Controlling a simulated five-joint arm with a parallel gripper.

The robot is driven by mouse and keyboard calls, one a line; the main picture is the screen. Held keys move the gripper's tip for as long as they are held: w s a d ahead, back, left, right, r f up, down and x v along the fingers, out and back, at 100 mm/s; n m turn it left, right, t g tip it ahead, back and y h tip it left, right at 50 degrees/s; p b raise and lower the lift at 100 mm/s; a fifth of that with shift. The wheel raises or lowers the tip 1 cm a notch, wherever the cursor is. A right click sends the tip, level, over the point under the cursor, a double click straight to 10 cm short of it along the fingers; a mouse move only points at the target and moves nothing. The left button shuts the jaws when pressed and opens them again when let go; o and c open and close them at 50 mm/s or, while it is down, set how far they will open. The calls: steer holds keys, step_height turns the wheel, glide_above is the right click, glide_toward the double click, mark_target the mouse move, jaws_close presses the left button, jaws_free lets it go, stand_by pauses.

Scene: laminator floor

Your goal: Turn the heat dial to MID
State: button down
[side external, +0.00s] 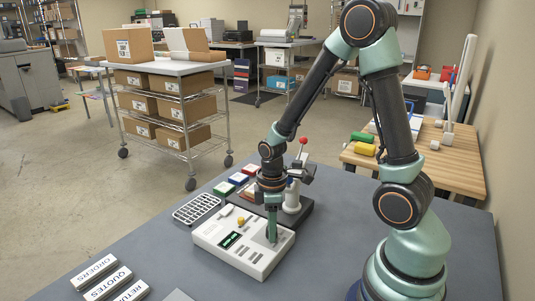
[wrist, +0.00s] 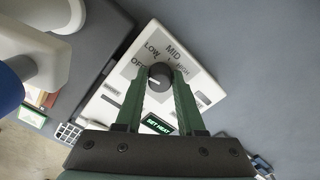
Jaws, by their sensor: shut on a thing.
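The white control panel (side external: 213,238) lies on the grey table in the side view, and its labelled face (wrist: 115,86) fills the middle of the wrist view. The dark round heat dial (wrist: 160,76) sits among the printed words OFF, LOW, MID and HIGH. MID (wrist: 173,51) is printed just beyond the dial. My gripper (wrist: 160,79) points down at the panel with one green finger on each side of the dial, shut on it. In the side view my gripper (side external: 272,239) hides the dial. I cannot clearly tell which word the dial's pointer faces.
A small green-lit display (wrist: 158,124) on the panel appears to read SET HEAT. A dark-based device with a red-knobbed lever (side external: 303,141) stands close behind my gripper. A slotted tray (side external: 196,208) lies left of the panel. Labelled blocks (side external: 100,285) lie at the front left.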

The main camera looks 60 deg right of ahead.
steer(key=m, duration=0.8)
steer(key=shift+m, duration=0.4)
steer(key=m, duration=0.4)
steer(key=shift+m, duration=0.3)
steer(key=m, duration=0.4)
steer(key=shift+m, duration=0.3)
steer(key=c, duration=0.5)
jaws_free()
